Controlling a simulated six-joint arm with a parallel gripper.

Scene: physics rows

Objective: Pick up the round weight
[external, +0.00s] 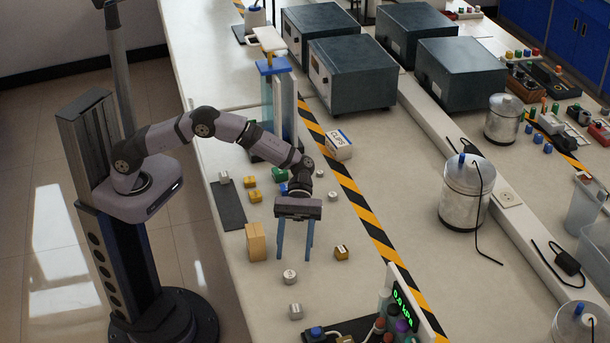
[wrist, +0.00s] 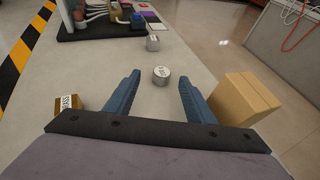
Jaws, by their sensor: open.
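A small round silver weight (external: 290,276) with a dark marking on top stands upright on the pale bench. In the wrist view the round weight (wrist: 161,77) appears between my two blue fingers, ahead of them. My gripper (external: 295,256) is open and empty, pointing down, with its fingertips above the bench and just behind the weight in the external view. A second silver weight (external: 295,311) stands nearer the bench's front; it also shows farther off in the wrist view (wrist: 152,43). I cannot tell the exact height of the fingertips.
A tan block (external: 256,242) stands left of my gripper and a small brass block (external: 341,253) lies right. A pressure display (external: 401,297) with tubes and a dark board is at the front. Several grey boxes (external: 352,73) stand at the back. Bare bench surrounds the weight.

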